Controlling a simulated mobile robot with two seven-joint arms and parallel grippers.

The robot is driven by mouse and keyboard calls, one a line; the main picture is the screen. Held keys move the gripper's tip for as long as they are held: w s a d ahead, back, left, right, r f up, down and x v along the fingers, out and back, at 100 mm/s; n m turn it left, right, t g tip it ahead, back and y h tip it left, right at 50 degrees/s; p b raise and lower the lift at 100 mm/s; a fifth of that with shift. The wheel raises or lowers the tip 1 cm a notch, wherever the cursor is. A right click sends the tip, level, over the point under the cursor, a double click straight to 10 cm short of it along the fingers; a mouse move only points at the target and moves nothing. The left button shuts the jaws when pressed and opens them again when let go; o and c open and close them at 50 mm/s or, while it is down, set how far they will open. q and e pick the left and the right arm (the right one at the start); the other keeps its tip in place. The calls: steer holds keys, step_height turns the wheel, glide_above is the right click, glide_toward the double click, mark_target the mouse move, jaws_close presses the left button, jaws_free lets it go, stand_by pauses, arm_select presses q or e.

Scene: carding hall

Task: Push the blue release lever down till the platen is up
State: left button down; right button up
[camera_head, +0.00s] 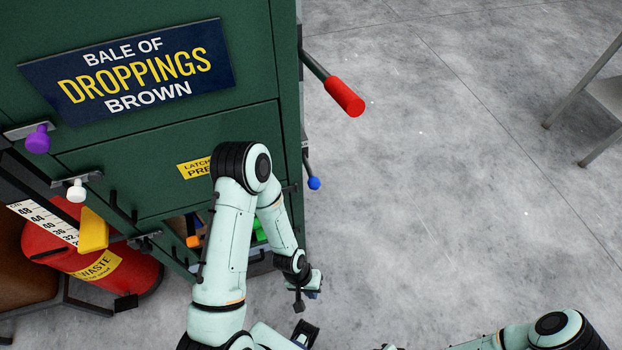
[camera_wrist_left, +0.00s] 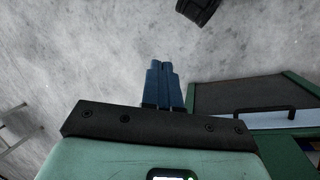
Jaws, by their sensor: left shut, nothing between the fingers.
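The blue release lever (camera_head: 313,183) sticks out from the right side of the green press (camera_head: 225,130), a short dark rod with a round blue knob, sloping down. My left gripper (camera_head: 314,285) is in front of the press at its lower right, below and apart from the lever. Its blue fingers (camera_wrist_left: 162,84) are together and empty in the left wrist view, over bare floor. The lever does not show in that view. I cannot make out the platen. My right arm enters at the lower right of the head view; its gripper does not show.
A red-handled lever (camera_head: 345,96) juts out above the blue one. Purple (camera_head: 38,139) and white (camera_head: 77,191) knobs and a yellow handle (camera_head: 93,230) are on the left. Floor right of the press is clear, with a metal stand (camera_head: 603,95) farther off.

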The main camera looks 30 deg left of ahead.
arm_select(q)
steer(key=w+a+r+t, duration=0.1)
steer(key=w+a+r, duration=0.2)
steer(key=w+r, duration=0.65)
steer(key=w+a+r+n+t+y, duration=0.1)
steer(key=a+r, duration=0.4)
steer(key=r, duration=0.7)
steer(key=w+a+r+n+t+y+b, duration=0.1)
steer(key=w+a+r+n+y, duration=0.3)
steer(key=r, duration=0.8)
steer(key=shift+w+a+r+t+y, duration=0.15)
steer(key=shift+w+a+t+y, duration=0.3)
steer(key=shift+w, duration=0.75)
glide_toward(311, 182)
steer(key=x, duration=0.5)
steer(key=shift+a+f, duration=0.25)
steer(key=shift+w+d+f, duration=0.1)
steer(key=shift+w+f, duration=0.15)
steer(key=shift+f, duration=0.25)
